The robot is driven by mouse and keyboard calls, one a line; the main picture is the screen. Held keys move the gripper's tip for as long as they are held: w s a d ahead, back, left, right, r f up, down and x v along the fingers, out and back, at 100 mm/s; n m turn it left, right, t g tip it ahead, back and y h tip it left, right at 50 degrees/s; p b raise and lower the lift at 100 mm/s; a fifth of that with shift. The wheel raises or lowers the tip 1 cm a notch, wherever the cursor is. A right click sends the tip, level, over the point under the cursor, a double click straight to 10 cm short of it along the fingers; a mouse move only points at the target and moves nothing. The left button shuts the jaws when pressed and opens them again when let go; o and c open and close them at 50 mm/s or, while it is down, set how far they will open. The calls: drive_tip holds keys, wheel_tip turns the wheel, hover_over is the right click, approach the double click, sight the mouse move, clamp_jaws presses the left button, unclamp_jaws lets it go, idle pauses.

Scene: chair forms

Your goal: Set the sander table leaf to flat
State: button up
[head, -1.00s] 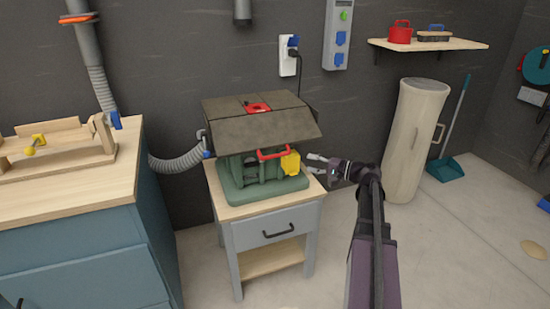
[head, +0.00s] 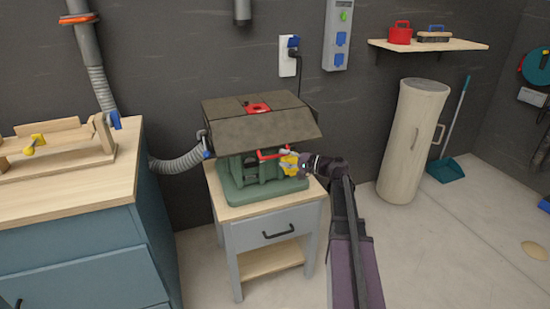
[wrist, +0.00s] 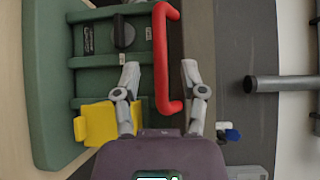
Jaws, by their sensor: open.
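The sander (head: 235,185) is a green machine on a small grey cabinet. Its dark brown-grey table leaf (head: 250,132) slopes down toward the front, tilted, not level. A red handle (head: 270,154) is just below the leaf's front edge. In the wrist view the red handle (wrist: 160,55) runs between the two fingers of my gripper (wrist: 161,75). My gripper is open, with one finger on each side of the handle and visible gaps. It also shows in the head view (head: 296,163), in front of a yellow part (wrist: 97,124) of the sander, partly hiding it.
A workbench (head: 135,170) with a wooden jig stands to the left. A grey hose (head: 178,160) runs to the sander's left side. A cream cylinder (head: 412,145) and a teal dustpan (head: 446,170) stand to the right. The floor at front right is mostly clear.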

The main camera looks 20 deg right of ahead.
sight(275, 157)
drive_tip(key=shift+x, duration=1.9)
clamp_jaws()
